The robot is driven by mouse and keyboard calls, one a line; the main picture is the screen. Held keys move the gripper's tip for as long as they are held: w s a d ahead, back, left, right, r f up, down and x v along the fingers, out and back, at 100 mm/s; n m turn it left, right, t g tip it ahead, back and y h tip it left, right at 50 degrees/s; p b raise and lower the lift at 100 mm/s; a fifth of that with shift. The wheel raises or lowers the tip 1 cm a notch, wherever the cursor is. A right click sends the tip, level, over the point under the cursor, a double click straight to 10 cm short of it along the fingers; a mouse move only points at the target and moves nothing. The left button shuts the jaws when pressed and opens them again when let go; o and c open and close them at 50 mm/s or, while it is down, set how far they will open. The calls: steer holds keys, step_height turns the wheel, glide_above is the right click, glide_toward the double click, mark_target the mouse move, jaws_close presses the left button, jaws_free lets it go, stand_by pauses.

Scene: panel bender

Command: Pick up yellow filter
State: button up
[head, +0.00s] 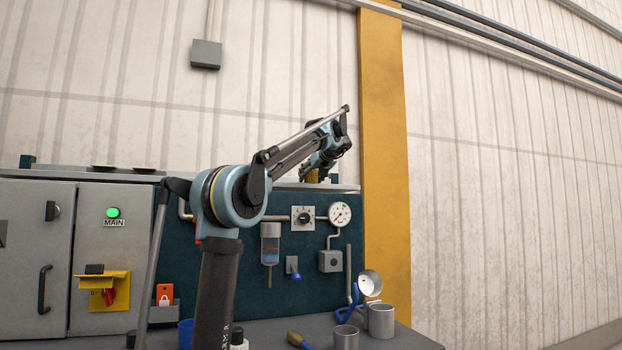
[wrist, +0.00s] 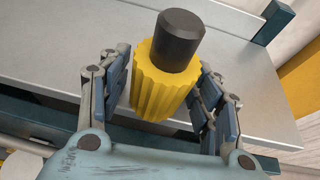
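The yellow filter (wrist: 160,88) is a ribbed yellow cylinder with a dark grey cap. In the wrist view it is between the two fingers of my gripper (wrist: 166,78), with a narrow gap showing at each side. The fingers are apart and look open around it. In the head view a small part of the yellow filter (head: 312,176) shows below my gripper (head: 318,168), at the top of the teal panel. Whether its base rests on the grey ledge is hard to tell.
The grey ledge (wrist: 60,45) runs behind the filter, with a teal post (wrist: 273,22) at its far right. Below are a gauge (head: 340,214), a dial (head: 303,217) and pipes on the panel. A yellow column (head: 384,160) stands right of my gripper. Metal cups (head: 381,321) stand on the bench.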

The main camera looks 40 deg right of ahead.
steer(key=c, duration=0.7)
steer(key=shift+r, duration=0.1)
steer(key=shift+r, duration=4.85)
